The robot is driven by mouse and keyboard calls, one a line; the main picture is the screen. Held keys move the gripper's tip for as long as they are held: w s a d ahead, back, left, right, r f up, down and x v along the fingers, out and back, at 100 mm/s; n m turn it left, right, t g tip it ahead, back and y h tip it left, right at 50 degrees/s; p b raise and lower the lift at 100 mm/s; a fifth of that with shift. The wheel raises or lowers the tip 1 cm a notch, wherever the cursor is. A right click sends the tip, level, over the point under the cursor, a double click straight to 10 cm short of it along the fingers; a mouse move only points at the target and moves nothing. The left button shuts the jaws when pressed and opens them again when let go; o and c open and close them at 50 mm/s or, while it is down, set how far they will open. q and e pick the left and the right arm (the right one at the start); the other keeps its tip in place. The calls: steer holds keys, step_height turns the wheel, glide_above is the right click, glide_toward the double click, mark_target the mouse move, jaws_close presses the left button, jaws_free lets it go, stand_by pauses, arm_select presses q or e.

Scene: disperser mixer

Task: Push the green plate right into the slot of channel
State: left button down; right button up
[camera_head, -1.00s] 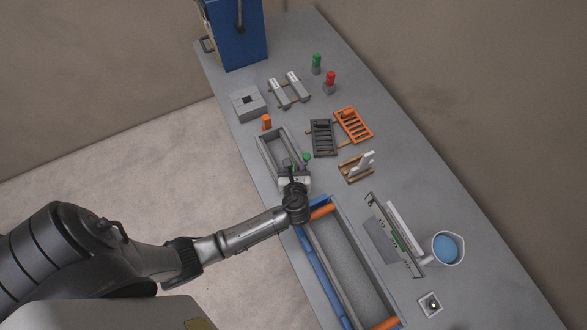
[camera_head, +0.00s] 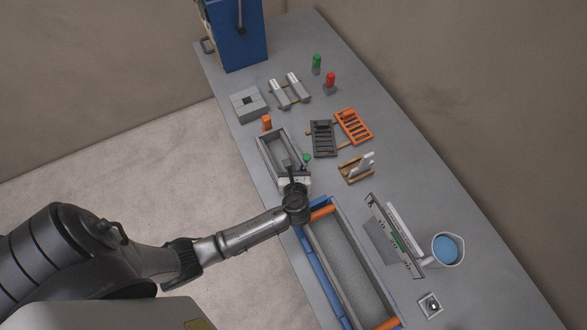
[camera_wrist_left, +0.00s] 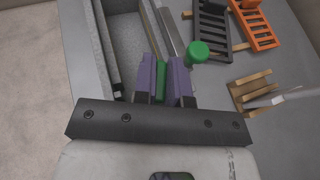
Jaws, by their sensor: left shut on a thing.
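My left gripper (camera_wrist_left: 163,80) shows its two purple fingers shut on the green plate (camera_wrist_left: 161,82), of which only a narrow green strip shows between them. In the head view the left gripper (camera_head: 288,166) is at the near end of the grey channel (camera_head: 264,151), by its right-hand wall. The channel's long trough also shows in the left wrist view (camera_wrist_left: 125,35), ahead and to the left of the fingers. The hand hides the channel's near end, so I cannot tell how deep the plate sits in a slot. My right gripper is not in view.
A green knob (camera_wrist_left: 198,52) stands just right of the fingers. Black (camera_head: 322,138) and orange (camera_head: 353,125) slotted racks and a wooden holder (camera_head: 356,169) lie further right. A large grey trough (camera_head: 347,260) with orange ends is nearer. An orange cylinder (camera_head: 266,122) stands beyond the channel.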

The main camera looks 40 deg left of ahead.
arm_select(q)
step_height(320, 180, up, 8)
steer(key=shift+r+p, duration=0.25)
steer(key=shift+p, duration=0.35)
steer(key=a+r+m+t+h+p, duration=0.2)
steer(key=a+r+m+p, duration=0.1)
steer(key=a+r+p, duration=0.7)
steer(key=d+f+m+t+h, duration=0.1)
steer(key=d+f+m+h, duration=0.4)
steer(key=d+m+h, duration=0.5)
steer(key=shift+f+t+h, duration=0.25)
steer(key=shift+t+h, duration=0.05)
steer(key=shift+h, duration=0.9)
